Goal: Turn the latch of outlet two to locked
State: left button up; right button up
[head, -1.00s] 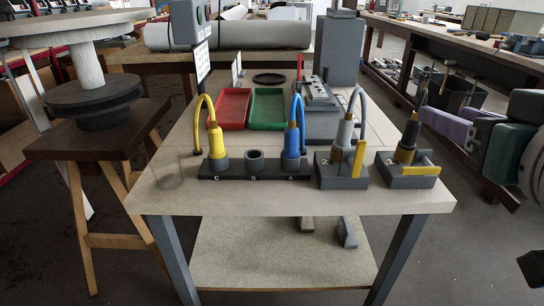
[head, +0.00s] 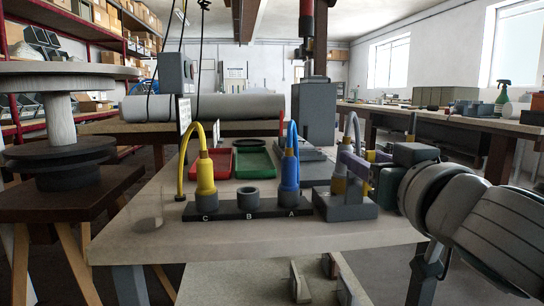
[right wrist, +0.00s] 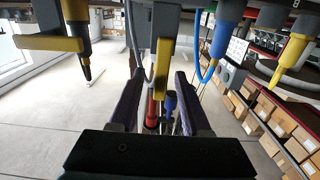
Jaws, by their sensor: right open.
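The grey outlet block (head: 345,208) with a grey plug stands at the table's right front. Its yellow latch (right wrist: 160,62) shows upright in the right wrist view; my arm mostly hides it in the head view. My right gripper (head: 352,168), with purple fingers, is open at this block. In the right wrist view the open fingers (right wrist: 156,88) stand either side of the latch's end; contact cannot be told. A second outlet with a black plug (head: 411,124) is mostly behind my arm; its yellow latch (right wrist: 50,43) lies crosswise. I cannot read which is outlet two.
A black socket strip (head: 221,213) marked C, B, A holds a yellow plug (head: 205,177) and a blue plug (head: 289,175); B is empty. Red (head: 212,167) and green (head: 253,166) trays lie behind. The table's front left is clear.

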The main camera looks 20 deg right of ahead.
jog(key=shift+x, duration=1.3)
grip_shut()
